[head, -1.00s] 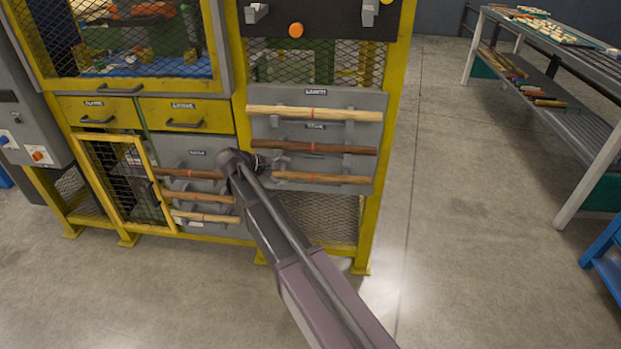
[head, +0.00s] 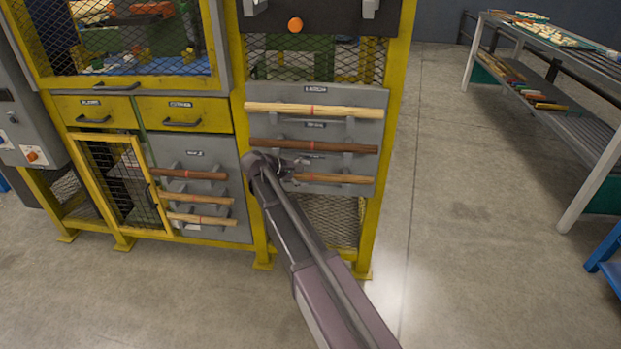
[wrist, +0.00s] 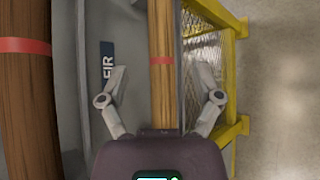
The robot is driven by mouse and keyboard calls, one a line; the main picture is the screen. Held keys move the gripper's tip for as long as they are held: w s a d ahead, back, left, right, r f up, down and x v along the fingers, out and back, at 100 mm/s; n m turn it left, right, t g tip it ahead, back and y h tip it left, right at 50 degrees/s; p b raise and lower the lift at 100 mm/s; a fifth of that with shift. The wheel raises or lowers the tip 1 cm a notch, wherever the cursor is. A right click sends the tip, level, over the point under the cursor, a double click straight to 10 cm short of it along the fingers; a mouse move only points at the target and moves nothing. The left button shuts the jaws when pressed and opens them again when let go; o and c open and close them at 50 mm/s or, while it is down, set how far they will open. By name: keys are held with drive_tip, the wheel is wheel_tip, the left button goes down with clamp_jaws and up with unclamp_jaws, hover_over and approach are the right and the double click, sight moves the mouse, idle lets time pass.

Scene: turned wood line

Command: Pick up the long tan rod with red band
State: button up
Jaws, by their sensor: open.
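The long tan rod (head: 340,179) with a red band lies level on the lowest holders of the right grey rack. In the wrist view the tan rod (wrist: 162,100) runs up the picture between my fingers, its red band near the fingertips. My gripper (wrist: 162,72) is open, one finger on each side of the rod, with visible gaps to both. In the head view my gripper (head: 296,168) is at the rod's left part and hides its left end.
A dark brown rod (head: 312,146) and a pale rod (head: 300,111) sit above on the same rack (head: 368,100). Several shorter rods hang on the left rack (head: 212,150). A yellow frame (wrist: 228,90) is close beside my gripper. A shelf table (head: 545,75) stands right; open floor lies between.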

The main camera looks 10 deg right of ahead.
sight(314, 176)
drive_tip(key=shift+f+b+x, duration=0.2)
drive_tip(key=shift+b+x, duration=0.95)
drive_tip(key=shift+x, duration=0.75)
drive_tip(key=shift+w+d+f, duration=0.25)
drive_tip(key=shift+d+f, duration=0.05)
drive_tip(key=shift+d, duration=0.2)
clamp_jaws()
